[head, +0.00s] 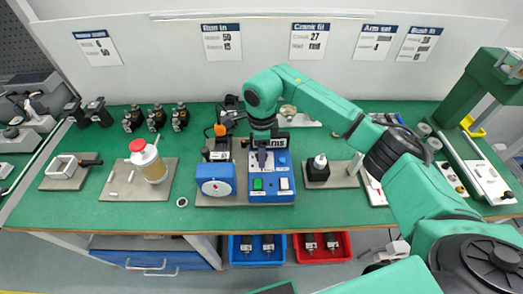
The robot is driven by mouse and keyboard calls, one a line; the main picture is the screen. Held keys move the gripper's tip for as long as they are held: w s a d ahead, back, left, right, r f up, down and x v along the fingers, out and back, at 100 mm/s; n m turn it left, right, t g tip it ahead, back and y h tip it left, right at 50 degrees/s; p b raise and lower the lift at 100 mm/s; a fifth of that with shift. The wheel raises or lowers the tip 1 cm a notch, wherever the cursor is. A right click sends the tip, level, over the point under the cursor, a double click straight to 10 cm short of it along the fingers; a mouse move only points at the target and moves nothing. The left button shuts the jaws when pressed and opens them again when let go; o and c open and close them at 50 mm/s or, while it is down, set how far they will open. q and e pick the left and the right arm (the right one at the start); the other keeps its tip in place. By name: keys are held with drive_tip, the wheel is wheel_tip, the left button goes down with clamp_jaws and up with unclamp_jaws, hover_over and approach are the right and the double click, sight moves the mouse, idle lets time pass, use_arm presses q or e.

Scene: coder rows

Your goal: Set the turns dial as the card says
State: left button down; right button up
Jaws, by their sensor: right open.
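A blue control box (284,198) stands on a grey base plate at the middle of the bench. Its dark label, partly covered by my gripper, shows letters like "rns", so it may read "turns". The dial under it is hidden by my right gripper (262,160), which points down over the box's upper part with its jaws open. I cannot tell whether the fingers touch the dial. The wall cards include "Run in" (222,42) with what looks like 50 and 15, and "Crank fit" (310,41) with 27 and red. My left gripper is out of view.
A blue box with a white round face (216,188) stands just left of the control box. A red-capped jar (150,160) is further left, a black block with a white top (318,168) to the right. Blue (257,262) and red (321,262) bins sit below the bench.

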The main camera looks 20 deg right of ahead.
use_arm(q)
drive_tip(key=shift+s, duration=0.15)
use_arm(e)
clamp_jaws()
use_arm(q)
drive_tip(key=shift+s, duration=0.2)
